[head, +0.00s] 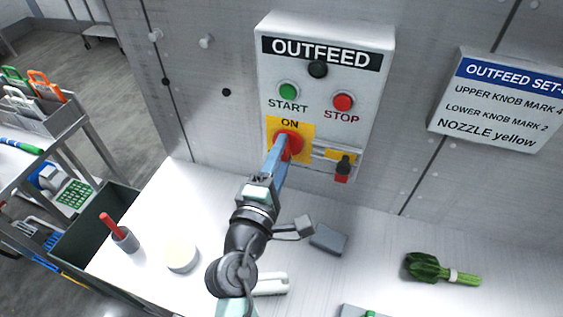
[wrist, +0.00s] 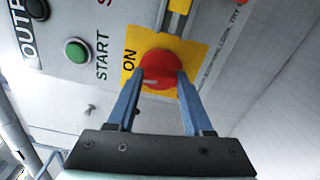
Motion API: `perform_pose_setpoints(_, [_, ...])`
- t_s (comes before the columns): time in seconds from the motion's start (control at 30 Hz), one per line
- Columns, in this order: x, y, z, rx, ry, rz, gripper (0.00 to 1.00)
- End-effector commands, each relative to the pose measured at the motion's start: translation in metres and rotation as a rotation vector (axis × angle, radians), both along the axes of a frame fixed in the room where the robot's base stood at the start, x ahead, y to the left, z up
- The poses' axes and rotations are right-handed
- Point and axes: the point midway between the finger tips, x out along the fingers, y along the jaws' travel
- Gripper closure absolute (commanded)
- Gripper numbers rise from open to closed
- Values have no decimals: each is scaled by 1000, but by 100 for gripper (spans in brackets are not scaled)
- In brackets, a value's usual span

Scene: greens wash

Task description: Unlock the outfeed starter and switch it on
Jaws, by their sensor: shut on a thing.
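The outfeed starter (head: 380,70) is a pale box on the wall, with a dark lamp, a green START button (head: 288,91) and a red STOP button (head: 343,102). Below them is a yellow plate marked ON, with a red rotary switch (head: 297,142). My gripper (wrist: 162,76) is shut on this red switch, one blue finger on each side of its handle. In the head view my gripper partly hides the switch. Right of it, a black and red piece (head: 343,170) sits at a yellow strip; I cannot tell whether it is a lock or key.
On the bench under the starter lie a grey block (head: 328,239), a round pale tub (head: 182,257), a cup with a red handle (head: 125,240) and bundled greens (head: 430,268). A set-up sign (head: 495,105) hangs at right. A cart (head: 55,140) stands at left.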

Motion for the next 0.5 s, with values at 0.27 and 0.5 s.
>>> perform_pose_setpoints(0.27, [0,0,-2,124,-39,0,100])
perform_pose_setpoints(0.5, [0,0,-1,165,-52,-1,100])
